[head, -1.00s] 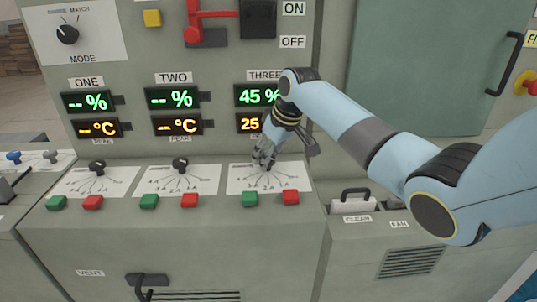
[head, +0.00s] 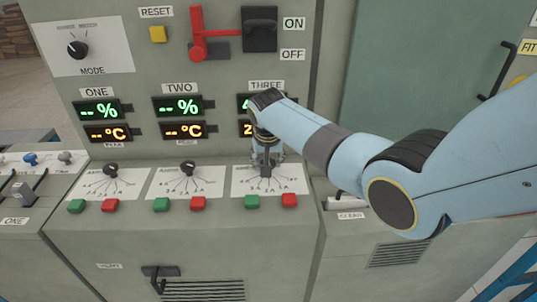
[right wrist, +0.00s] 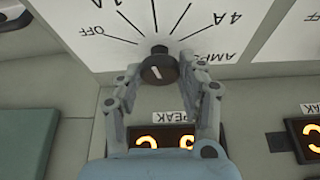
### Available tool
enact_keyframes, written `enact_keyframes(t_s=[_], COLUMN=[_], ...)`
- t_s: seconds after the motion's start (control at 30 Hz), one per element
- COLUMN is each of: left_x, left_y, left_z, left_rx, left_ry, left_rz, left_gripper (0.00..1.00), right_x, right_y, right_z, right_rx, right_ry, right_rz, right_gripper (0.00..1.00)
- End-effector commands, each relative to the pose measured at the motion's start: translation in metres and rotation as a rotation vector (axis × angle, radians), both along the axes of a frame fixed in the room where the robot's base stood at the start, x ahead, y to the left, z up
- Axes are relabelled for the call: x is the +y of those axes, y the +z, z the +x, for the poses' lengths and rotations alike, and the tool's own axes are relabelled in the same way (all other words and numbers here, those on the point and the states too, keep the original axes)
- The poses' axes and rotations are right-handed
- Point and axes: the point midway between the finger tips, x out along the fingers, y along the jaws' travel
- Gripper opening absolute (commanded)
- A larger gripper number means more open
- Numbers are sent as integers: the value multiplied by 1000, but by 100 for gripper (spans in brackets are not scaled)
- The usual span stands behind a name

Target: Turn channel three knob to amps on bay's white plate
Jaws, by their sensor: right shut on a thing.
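The channel three plate (head: 293,177) is white, with lines fanning out to labels, under the display marked THREE. Its black round knob (right wrist: 158,70) has a white mark and sits between my right fingertips in the right wrist view. My right gripper (right wrist: 159,75) is shut on this knob. In the head view my right gripper (head: 266,167) comes down onto the plate and mostly hides the knob. In the right wrist view the labels OFF, 4A and AMPS (right wrist: 222,54) show upside down, OFF left and AMPS right. The white mark stands near upright, leaning slightly. My left gripper is not in view.
Two similar plates with knobs (head: 110,170) (head: 188,168) lie to the left. Green and red buttons (head: 252,202) (head: 289,200) sit just below the channel three plate. A red lever (head: 197,35) rises above. My right arm hides part of display THREE.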

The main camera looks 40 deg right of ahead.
Motion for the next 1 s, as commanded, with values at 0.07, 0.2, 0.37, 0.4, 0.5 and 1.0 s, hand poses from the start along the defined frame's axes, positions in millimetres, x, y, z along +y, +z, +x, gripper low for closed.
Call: enact_keyframes(t_s=[0.07, 0.2, 0.37, 0.4, 0.5, 1.0], left_x=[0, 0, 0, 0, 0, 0], left_y=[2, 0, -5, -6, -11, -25], left_z=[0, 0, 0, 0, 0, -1], left_rx=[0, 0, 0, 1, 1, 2], left_ry=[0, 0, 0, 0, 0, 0], left_rz=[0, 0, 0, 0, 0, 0], left_gripper=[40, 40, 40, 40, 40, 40], right_x=[1, 1, 2, 2, 2, 2], right_y=[1, 0, -1, -1, -1, 0], right_z=[1, 2, 3, 3, 3, 4], right_rx=[-1, -2, -3, -2, -2, -3], right_ry=[-71, -204, -351, -387, -467, -707], right_rz=[1, 0, 0, 1, -1, -1], right_gripper=[7, 7, 7, 7, 7, 7])
